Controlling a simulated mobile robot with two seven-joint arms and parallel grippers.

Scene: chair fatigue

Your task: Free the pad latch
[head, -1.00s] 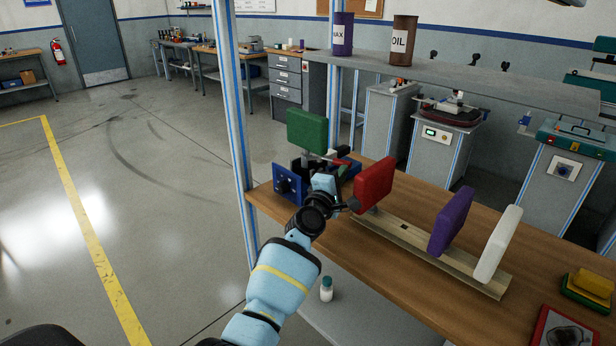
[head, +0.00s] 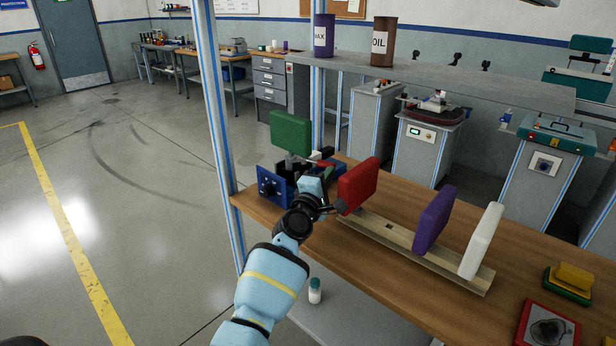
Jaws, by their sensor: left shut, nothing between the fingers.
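A blue fixture (head: 268,184) stands at the left end of the wooden bench, with an upright green pad (head: 290,132) above it. A small red part (head: 327,164) shows at the fixture's back right; I cannot tell which part is the pad latch. My left gripper (head: 318,184) is at the fixture's front right side, shut and empty. My wrist and hand hide part of the fixture, and the fingertips are hard to make out. Whether they touch it I cannot tell. My right gripper is not in view.
A red pad (head: 358,185), a purple pad (head: 434,220) and a white pad (head: 482,241) stand along a pale rail (head: 395,237), right of my gripper. A blue-striped post (head: 214,130) rises at the left. Stacked yellow and green blocks (head: 574,276) lie at the right.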

